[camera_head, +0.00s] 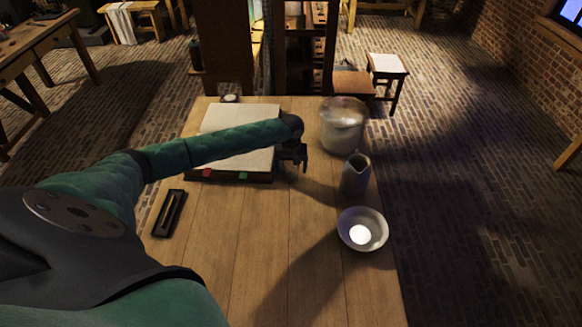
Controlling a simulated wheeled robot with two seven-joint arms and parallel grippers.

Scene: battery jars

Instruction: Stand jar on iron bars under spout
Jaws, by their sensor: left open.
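A large, pale, rounded jar (341,130) with a shiny, glassy-looking upper part stands upright at the far right of the wooden table. My left gripper (304,165) is open and empty above the table, left of the jar and apart from it. Its dark fingers point down and to the right. My left arm reaches across the table from the left. I cannot make out iron bars or a spout fixture in this view. My right gripper is not in view.
A grey pitcher (355,174) stands in front of the jar, with a shallow bowl (345,231) nearer me. A big open book (225,116) lies under my left forearm. A dark narrow tray (164,226) lies at left. The table (265,245) is clear at front centre.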

